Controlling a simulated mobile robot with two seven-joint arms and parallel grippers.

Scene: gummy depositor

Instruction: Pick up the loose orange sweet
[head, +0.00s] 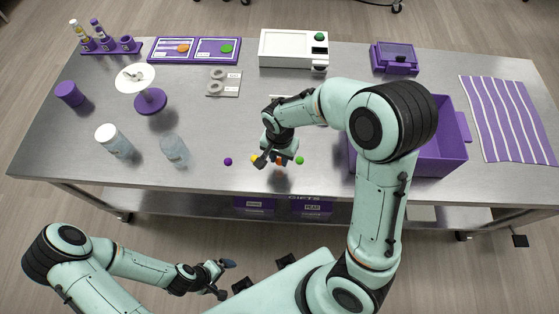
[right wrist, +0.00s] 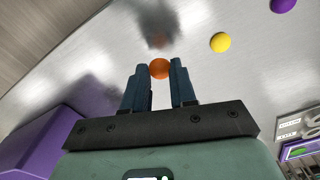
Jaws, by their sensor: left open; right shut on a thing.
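The orange sweet (right wrist: 160,68) is a small round ball between the fingertips of my right gripper (right wrist: 158,72) in the right wrist view. The fingers are shut on it. Its blurred reflection on the metal lies apart from it, so it appears held a little above the table. In the head view the orange sweet (head: 279,160) shows small and partly covered by my right gripper (head: 273,160), near the table's front edge. My left gripper (head: 222,278) is open and empty, low in front of the table.
A yellow sweet (head: 254,158), a purple sweet (head: 228,161) and a green sweet (head: 300,160) lie close by. A purple bin (head: 455,157) stands right, partly behind my right arm. A white machine (head: 293,48) stands at the back.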

